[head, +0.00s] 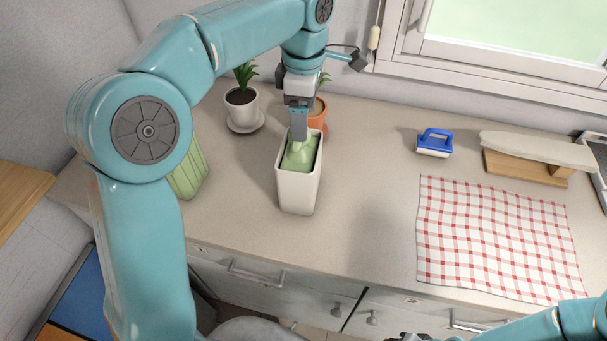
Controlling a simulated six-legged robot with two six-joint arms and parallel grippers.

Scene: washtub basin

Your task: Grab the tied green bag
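The green bag (299,157) sits in a tall white bin (297,193) on the counter, its gathered top showing above the rim. My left gripper (299,136) points straight down from above and its fingertips are at the top of the bag. From this angle I cannot tell whether the fingers are closed on the bag. My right arm shows at the lower right edge, and its gripper (408,337) is mostly cut off by the bottom of the picture.
A potted plant (241,97) and a terracotta pot (317,118) stand behind the bin. A green ribbed container (188,172) is left of it. A blue-handled brush (435,142), a small ironing board (538,150) and a red checked cloth (495,235) lie to the right.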

